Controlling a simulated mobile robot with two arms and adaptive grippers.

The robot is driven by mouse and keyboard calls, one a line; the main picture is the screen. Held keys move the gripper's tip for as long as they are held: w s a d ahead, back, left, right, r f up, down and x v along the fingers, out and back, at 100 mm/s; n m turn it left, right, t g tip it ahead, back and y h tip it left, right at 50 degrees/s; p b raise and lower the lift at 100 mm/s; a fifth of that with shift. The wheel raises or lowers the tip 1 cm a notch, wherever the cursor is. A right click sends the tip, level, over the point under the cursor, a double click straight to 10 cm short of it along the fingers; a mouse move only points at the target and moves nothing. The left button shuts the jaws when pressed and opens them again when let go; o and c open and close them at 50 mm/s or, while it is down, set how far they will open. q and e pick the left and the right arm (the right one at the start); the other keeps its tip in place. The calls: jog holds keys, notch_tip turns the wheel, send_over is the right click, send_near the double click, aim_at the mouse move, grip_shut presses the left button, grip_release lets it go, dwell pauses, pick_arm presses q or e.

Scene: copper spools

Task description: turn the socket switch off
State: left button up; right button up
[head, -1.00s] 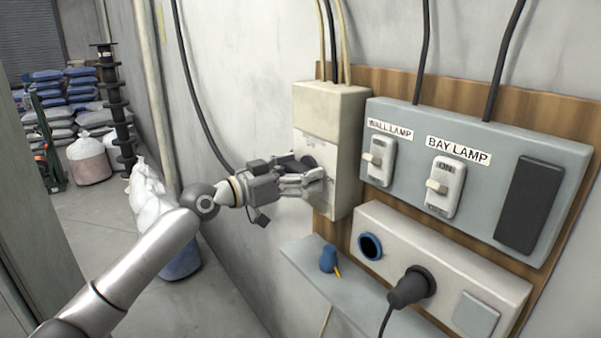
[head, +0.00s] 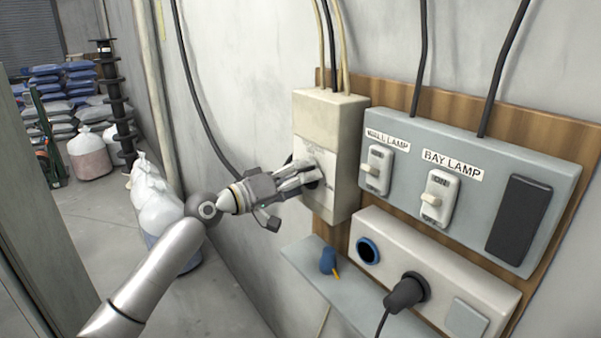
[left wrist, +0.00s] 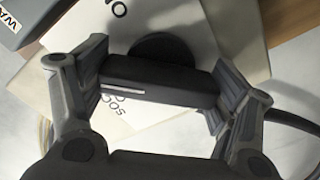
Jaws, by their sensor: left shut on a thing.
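The socket switch (left wrist: 165,82) is a black rotary handle with a white line on its bar, on a round black base in the left wrist view. It sits on the front of a beige box (head: 328,112) on the wall. Lettering on the box is partly covered; "SOC" shows upside down. My left gripper (head: 313,176) is shut on the handle, one finger at each end of the bar. In the head view the fingers hide most of the handle. My right gripper is not in view.
Right of the box is a grey panel (head: 403,125) with WALL LAMP (head: 377,172) and BAY LAMP (head: 439,198) switches. Below are a socket unit (head: 455,268) with a black plug (head: 407,292), and a shelf (head: 345,290) holding a blue object (head: 328,260). White sacks (head: 158,215) stand behind my arm.

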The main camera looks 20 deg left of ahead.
pick_arm(q)
jog(key=n+p, duration=0.3)
jog(key=n, duration=0.1)
jog(key=shift+r+n, duration=0.15)
jog(key=shift+n, duration=0.15)
jog(key=shift+n+p, duration=1.25)
jog(key=shift+n, duration=0.75)
jog(key=o, duration=0.9)
jog(key=shift+o, duration=0.2)
jog(key=shift+a+f, duration=0.1)
jog(key=shift+f, duration=0.1)
jog(key=v, duration=1.1)
jog(key=shift+s+a, duration=0.25)
jog(key=shift+s, duration=0.1)
